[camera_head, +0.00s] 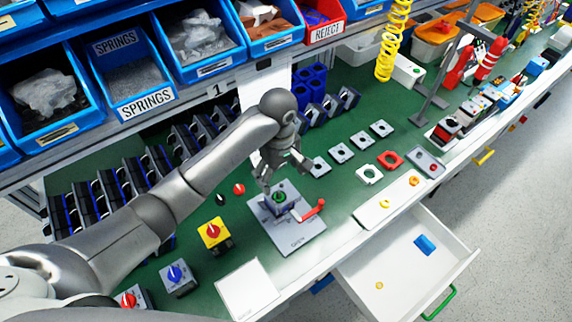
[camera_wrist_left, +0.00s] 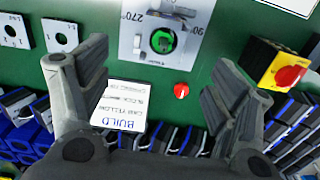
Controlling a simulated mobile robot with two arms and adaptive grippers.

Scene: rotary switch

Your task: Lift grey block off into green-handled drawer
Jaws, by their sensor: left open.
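A grey block (camera_head: 281,201) with a green centre sits in a light metal fixture plate (camera_head: 290,238) that has a red lever (camera_head: 313,210). In the left wrist view the block (camera_wrist_left: 163,41) shows at the top, beyond the fingertips. My left gripper (camera_head: 284,172) is open and empty, pointing down just above and behind the block; its spread fingers (camera_wrist_left: 160,62) also show in the left wrist view. The drawer (camera_head: 386,270) with the green handle (camera_head: 439,303) is pulled open at lower right. It holds a blue piece (camera_head: 425,245) and a small yellow ring (camera_head: 379,286). My right gripper is not in view.
A yellow block with a red knob (camera_head: 214,234), a grey block with a blue knob (camera_head: 177,277) and a white card (camera_head: 246,291) lie left of and before the plate. Loose knobs (camera_head: 239,188) and square plates (camera_head: 342,153) lie around. Blue bins (camera_head: 131,67) hang behind.

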